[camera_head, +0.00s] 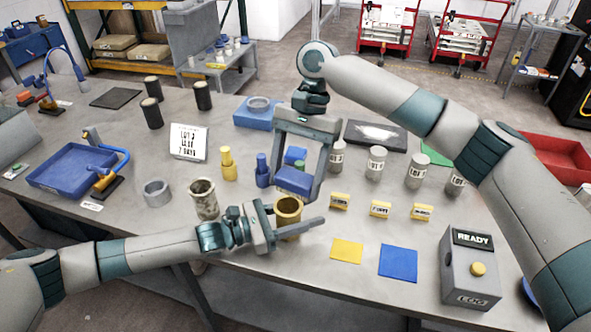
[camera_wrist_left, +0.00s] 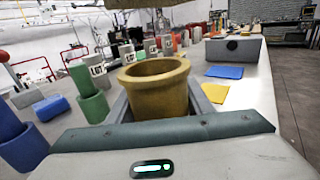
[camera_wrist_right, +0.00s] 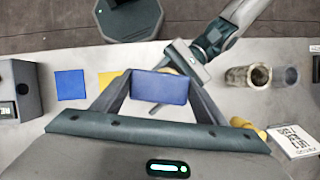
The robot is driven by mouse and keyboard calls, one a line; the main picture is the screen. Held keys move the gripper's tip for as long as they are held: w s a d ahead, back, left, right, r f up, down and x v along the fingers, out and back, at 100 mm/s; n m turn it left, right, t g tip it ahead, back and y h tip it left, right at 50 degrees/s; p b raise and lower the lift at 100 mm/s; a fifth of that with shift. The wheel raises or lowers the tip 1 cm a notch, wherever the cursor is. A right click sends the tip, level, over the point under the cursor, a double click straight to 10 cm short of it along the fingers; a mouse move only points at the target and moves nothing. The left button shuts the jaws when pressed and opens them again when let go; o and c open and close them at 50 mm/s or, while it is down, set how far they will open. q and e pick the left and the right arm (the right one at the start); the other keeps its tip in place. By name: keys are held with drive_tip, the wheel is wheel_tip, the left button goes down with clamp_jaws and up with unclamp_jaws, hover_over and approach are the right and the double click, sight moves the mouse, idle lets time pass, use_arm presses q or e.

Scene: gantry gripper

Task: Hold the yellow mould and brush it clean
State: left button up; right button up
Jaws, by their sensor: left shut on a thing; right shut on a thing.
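The yellow mould (camera_head: 288,212) is a hollow, open-topped cup. My left gripper (camera_head: 290,228) is shut on it and holds it near the table's front edge; it fills the space between the fingers in the left wrist view (camera_wrist_left: 157,90). My right gripper (camera_head: 296,190) is shut on a blue block (camera_head: 294,181), which appears to be the brush's body and also shows in the right wrist view (camera_wrist_right: 160,88). In the head view this block is just above the mould. Its bristles are hidden, and I cannot tell whether they touch the mould.
A speckled mould (camera_head: 204,199) and a grey ring (camera_head: 157,192) stand left of the left gripper. A blue tray (camera_head: 70,172) lies far left. Yellow (camera_head: 346,251) and blue (camera_head: 398,261) squares lie at right, before the READY box (camera_head: 470,270). Several grey LOT cylinders stand behind.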

sight(292, 195)
drive_tip(key=shift+f, duration=1.95)
drive_tip(key=shift+w+a+f, duration=0.1)
drive_tip(key=shift+a+f, duration=0.3)
drive_tip(key=shift+f, duration=0.3)
drive_tip(key=shift+c, duration=0.5)
drive_tip(key=shift+d, duration=0.5)
drive_tip(key=w+a, duration=0.1)
drive_tip(key=a, duration=0.3)
drive_tip(key=d, duration=0.2)
drive_tip(key=s+d, duration=0.1)
drive_tip(key=d, duration=0.1)
drive_tip(key=shift+s, duration=0.1)
drive_tip(key=shift+a+r, duration=0.1)
drive_tip(key=shift+r, duration=4)
